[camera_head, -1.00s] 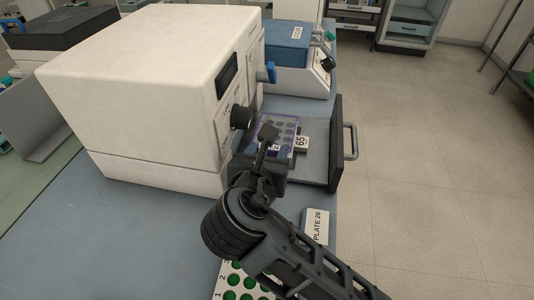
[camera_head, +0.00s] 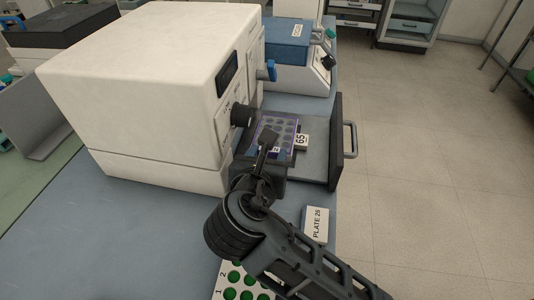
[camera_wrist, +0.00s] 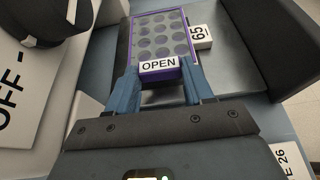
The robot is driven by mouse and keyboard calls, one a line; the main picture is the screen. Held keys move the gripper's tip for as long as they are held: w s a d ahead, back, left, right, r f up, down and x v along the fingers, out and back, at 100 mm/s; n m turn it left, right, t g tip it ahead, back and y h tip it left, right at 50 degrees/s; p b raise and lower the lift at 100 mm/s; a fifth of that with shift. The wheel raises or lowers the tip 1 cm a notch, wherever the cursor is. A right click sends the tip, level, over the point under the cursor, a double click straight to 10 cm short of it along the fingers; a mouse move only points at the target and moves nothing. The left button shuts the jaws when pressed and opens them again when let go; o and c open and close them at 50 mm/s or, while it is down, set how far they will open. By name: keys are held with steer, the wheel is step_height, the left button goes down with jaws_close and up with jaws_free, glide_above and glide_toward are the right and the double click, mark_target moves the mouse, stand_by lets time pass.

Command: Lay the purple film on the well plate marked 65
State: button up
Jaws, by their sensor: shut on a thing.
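The purple film (camera_wrist: 184,18) is a clear sheet with a purple edge and a purple tab marked OPEN (camera_wrist: 158,67). My gripper (camera_wrist: 159,78) is shut on that tab, with a blue finger on either side. The film lies over the wells of the plate marked 65 (camera_wrist: 202,36), roughly in line with it; I cannot tell whether it touches all over. In the head view the film (camera_head: 286,127) and the white 65 tag (camera_head: 301,141) show beyond my gripper (camera_head: 268,138), which hides the near left part of the film.
The plate sits on a grey pulled-out drawer (camera_head: 315,160) with a handle (camera_head: 350,139), beside a white cabinet (camera_head: 140,80) with a black knob (camera_head: 241,116). A PLATE 26 tag (camera_head: 316,225) and a rack with green wells (camera_head: 233,277) are nearer.

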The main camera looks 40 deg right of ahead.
steer(key=o, duration=1.2)
steer(key=shift+c, duration=0.2)
steer(key=shift+v, duration=3.9)
